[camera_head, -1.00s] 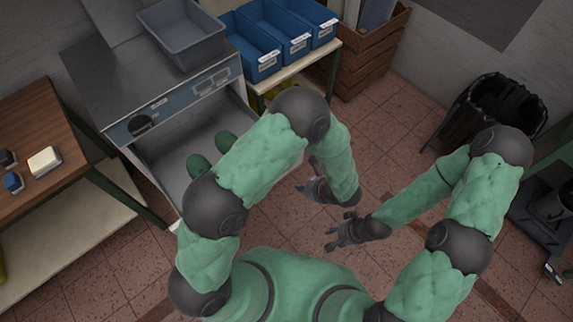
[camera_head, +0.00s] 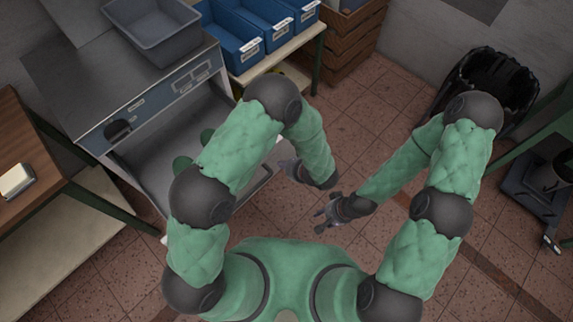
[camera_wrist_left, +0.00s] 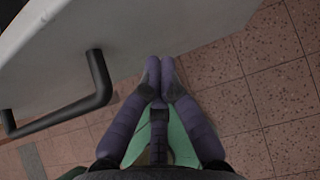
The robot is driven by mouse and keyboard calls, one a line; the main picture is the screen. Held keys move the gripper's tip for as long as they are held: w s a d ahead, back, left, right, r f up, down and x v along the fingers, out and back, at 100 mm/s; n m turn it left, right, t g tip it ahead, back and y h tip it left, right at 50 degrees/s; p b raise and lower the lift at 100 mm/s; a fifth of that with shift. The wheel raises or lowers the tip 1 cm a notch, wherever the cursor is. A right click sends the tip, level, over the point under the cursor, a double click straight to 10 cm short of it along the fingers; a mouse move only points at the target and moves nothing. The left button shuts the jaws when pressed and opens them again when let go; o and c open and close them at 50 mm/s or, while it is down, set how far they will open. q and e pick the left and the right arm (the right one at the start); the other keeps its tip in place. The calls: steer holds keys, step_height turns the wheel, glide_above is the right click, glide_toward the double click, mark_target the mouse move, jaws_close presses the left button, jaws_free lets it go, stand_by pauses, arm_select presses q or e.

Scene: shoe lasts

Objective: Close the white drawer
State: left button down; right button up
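The white drawer (camera_head: 150,158) is pulled out of the grey cabinet in the head view. Two green shoe lasts show inside it, and my left arm hides part of it. In the left wrist view, the drawer's pale front (camera_wrist_left: 150,45) fills the upper left, with a black bar handle (camera_wrist_left: 95,100) on it. My left gripper (camera_head: 288,167) is just outside the drawer front. Its fingers (camera_wrist_left: 160,65) are together at the tips, to the right of the handle, with nothing between them. My right gripper (camera_head: 320,220) is empty above the floor, its fingers apart.
A grey bin (camera_head: 155,30) stands on the cabinet top (camera_head: 70,75). Blue bins (camera_head: 232,50) sit on a shelf right of it. A wooden table (camera_head: 35,150) is at left, a black waste bin (camera_head: 505,75) at right. Tiled floor is free between.

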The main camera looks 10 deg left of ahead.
arm_select(q)
steer(key=shift+w+a, duration=0.45)
steer(key=shift+a, duration=0.15)
arm_select(e)
steer(key=shift+w+a+r, duration=0.15)
steer(key=shift+w+a, duration=0.15)
steer(key=shift+w, duration=0.1)
arm_select(q)
steer(key=shift+a, duration=0.1)
steer(key=w+a+b, duration=0.3)
steer(key=w+a, duration=0.8)
steer(key=a, duration=0.4)
steer(key=w+a+b, duration=0.3)
steer(key=w+a, duration=0.9)
steer(key=a, duration=0.3)
steer(key=shift+w+a, duration=0.3)
arm_select(e)
step_height(320, 180, down, 6)
arm_select(q)
steer(key=shift+r, duration=0.15)
arm_select(e)
steer(key=shift+s, duration=0.1)
